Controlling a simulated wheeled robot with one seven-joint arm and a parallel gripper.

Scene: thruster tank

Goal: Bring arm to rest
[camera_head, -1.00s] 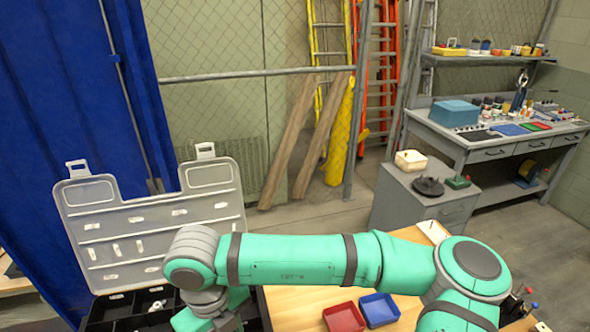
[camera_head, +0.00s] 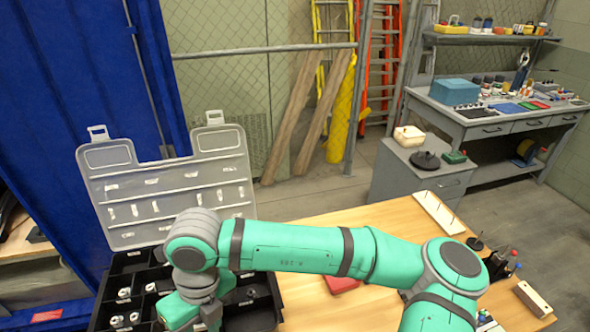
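My green arm reaches across the lower middle of the head view, over the wooden table (camera_head: 318,212). Its wrist bends down at the left, over the black compartment case (camera_head: 104,310). The gripper's fingers are out of the picture below the wrist. The case stands open with its clear grey lid (camera_head: 170,190) upright behind it. Several small metal parts (camera_head: 122,293) lie in its compartments.
A red tray (camera_head: 342,284) is partly hidden under my arm. A white board with pegs (camera_head: 438,212), a dark tool holder (camera_head: 500,265) and a wooden block (camera_head: 534,299) are at the table's right. A grey cabinet (camera_head: 418,180) and workbench (camera_head: 480,125) stand behind.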

